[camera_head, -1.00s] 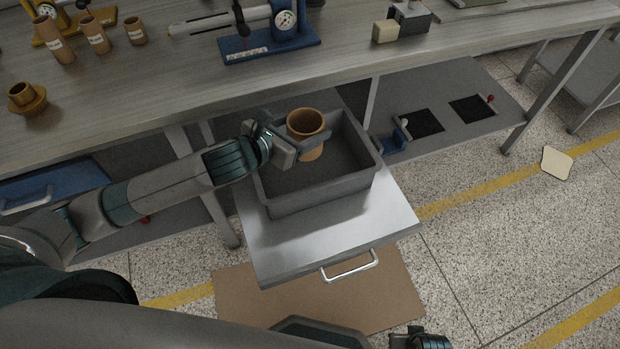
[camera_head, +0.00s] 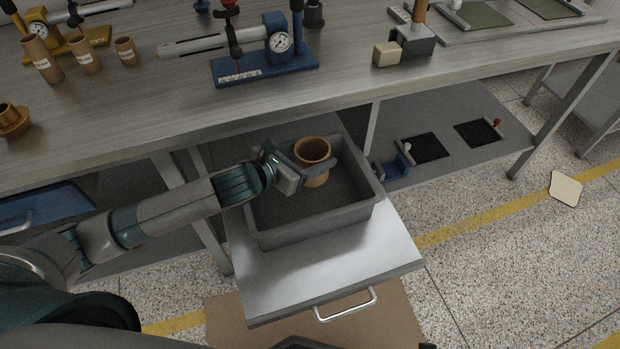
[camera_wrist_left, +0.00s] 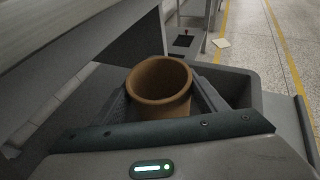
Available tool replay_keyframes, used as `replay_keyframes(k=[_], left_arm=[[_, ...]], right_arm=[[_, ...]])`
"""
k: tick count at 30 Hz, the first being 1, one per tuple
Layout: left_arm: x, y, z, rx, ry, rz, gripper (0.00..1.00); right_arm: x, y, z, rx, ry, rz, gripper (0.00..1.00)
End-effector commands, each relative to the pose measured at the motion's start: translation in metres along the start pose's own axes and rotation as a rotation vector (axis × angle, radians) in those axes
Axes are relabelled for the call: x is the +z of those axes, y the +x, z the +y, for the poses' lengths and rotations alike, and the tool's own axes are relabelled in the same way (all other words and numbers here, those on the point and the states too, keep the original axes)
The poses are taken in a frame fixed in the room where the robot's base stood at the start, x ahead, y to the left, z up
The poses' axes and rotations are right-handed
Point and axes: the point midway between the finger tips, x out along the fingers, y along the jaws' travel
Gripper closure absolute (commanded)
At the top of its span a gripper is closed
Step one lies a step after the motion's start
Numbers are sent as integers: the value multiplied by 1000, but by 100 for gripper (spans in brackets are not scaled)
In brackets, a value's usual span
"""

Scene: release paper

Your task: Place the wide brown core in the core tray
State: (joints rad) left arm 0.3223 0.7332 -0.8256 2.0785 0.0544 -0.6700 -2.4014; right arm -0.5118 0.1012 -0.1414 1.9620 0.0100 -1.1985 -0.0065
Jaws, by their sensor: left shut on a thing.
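The wide brown core (camera_head: 312,153) is a short hollow cylinder, upright with its open end up. It also shows in the left wrist view (camera_wrist_left: 160,80). My left gripper (camera_head: 312,167) is shut on it, with a finger on either side. The core is over the grey core tray (camera_head: 316,223), within its walls toward the back. I cannot tell whether its lower end touches the tray floor. The tray stands on a pulled-out metal drawer (camera_head: 330,277). My right gripper is not in view.
The workbench (camera_head: 160,100) runs behind the drawer. On it stand several smaller brown cores (camera_head: 86,54), a brass flanged part (camera_head: 13,121), a blue gauge fixture (camera_head: 264,66) and a grey block device (camera_head: 412,40). A lower shelf (camera_head: 450,120) lies right of the tray.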

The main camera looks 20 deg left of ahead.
Motion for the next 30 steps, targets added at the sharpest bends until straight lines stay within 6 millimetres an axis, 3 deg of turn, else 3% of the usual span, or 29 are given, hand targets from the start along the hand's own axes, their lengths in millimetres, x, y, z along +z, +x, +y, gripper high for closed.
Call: replay_keyframes(k=[6, 19, 30], left_arm=[[-28, 12, 0, 1, -2, 0, 59], [-33, 14, 0, 1, 0, -1, 59], [-66, 27, 0, 1, 0, -1, 59]], right_arm=[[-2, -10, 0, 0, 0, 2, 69], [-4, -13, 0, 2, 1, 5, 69], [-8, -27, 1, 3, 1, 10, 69]])
